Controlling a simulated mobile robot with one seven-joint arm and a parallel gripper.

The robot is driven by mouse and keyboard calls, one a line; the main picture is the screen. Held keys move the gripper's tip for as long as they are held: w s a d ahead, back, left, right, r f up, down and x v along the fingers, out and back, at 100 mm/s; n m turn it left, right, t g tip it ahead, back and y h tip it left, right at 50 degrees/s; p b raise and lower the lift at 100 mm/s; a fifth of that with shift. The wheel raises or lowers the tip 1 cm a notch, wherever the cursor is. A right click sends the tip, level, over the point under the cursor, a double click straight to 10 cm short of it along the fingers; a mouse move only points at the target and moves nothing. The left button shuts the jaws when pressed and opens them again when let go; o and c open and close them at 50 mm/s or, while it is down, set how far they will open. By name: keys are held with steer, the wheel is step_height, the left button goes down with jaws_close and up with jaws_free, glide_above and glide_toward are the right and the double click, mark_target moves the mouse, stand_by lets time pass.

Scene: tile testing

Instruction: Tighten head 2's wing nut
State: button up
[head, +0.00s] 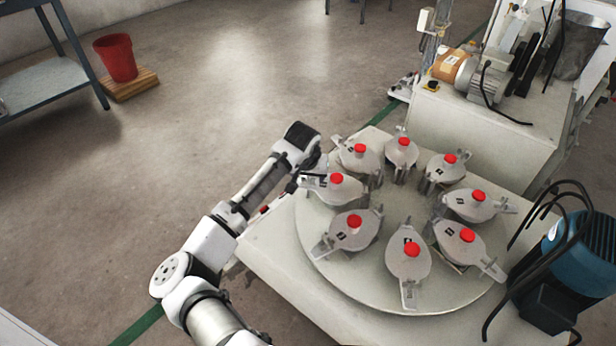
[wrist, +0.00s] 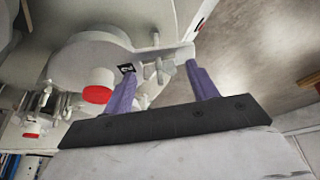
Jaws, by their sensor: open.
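Head 2 is the grey metal head with a red knob (wrist: 97,85) and a black tag reading 2 (wrist: 126,68) in the wrist view. Its wing nut (wrist: 156,70) sits on the arm of the lid. My gripper (wrist: 163,69) is open, with one purple finger on each side of the wing nut; I cannot tell whether either touches it. In the head view the head nearest my gripper (head: 314,174) appears to be head 2 (head: 340,189), at the left of the turntable. The fingers are small and partly hidden there.
Several similar red-knobbed heads ring the round turntable (head: 400,293), close on both sides of head 2. A blue motor (head: 570,255) with black cables stands at the right. A machine cabinet (head: 490,125) stands behind. Floor left of the table is open.

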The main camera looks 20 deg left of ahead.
steer(key=c, duration=1)
